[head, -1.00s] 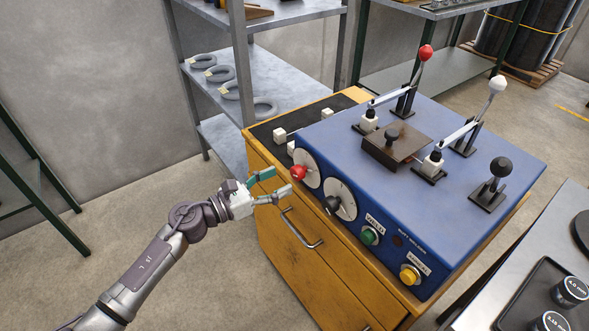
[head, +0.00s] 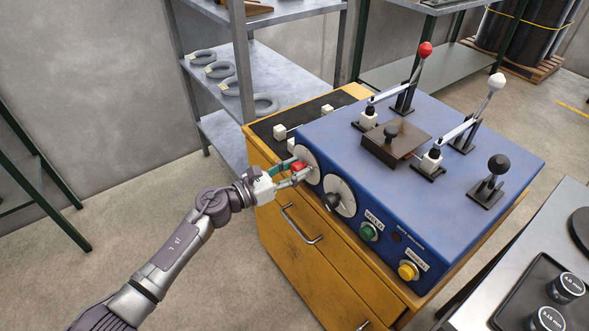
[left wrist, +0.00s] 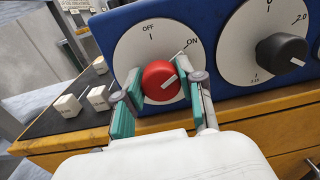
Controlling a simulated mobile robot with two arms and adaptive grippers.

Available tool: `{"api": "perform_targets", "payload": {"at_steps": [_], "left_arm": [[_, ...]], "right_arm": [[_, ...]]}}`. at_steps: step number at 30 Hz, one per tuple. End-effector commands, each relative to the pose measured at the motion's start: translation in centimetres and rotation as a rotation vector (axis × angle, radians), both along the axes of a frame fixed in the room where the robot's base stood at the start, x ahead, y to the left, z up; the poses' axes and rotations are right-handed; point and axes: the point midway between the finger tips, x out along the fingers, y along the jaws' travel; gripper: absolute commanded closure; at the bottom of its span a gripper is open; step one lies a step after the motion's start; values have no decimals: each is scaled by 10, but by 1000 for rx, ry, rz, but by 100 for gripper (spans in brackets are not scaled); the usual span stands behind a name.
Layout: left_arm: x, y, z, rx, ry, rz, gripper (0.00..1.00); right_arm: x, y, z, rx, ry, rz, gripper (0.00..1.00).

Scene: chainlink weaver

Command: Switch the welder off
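The blue welder (head: 440,150) sits on a yellow wooden cabinet. Its red switch knob (left wrist: 161,80) is on a white dial (left wrist: 128,48) marked OFF and ON; the knob's white pointer line aims up and right toward ON. The knob also shows in the head view (head: 298,168), partly covered by the fingers. My left gripper (head: 293,172) is at the knob, with one teal-padded finger on each side of it in the left wrist view (left wrist: 160,95). The fingers are spread, and I cannot tell whether the pads touch the knob. My right gripper is not in view.
A black knob (left wrist: 282,53) on a second dial is just right of the red one. Green (head: 369,232) and yellow (head: 408,271) buttons are lower on the front. White blocks (left wrist: 67,105) lie on a black mat at the left. Levers stand on the welder's top.

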Motion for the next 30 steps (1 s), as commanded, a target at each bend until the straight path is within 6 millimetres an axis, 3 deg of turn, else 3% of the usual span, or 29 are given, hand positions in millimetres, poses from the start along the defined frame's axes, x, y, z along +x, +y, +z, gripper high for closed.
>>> {"api": "perform_targets", "payload": {"at_steps": [2,14,30], "left_arm": [[0,0,0,0,0,1,96],[0,1,0,-46,64,1,96],[1,1,0,-314,435,2,96]], "right_arm": [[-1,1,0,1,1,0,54],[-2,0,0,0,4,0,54],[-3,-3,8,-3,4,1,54]]}}
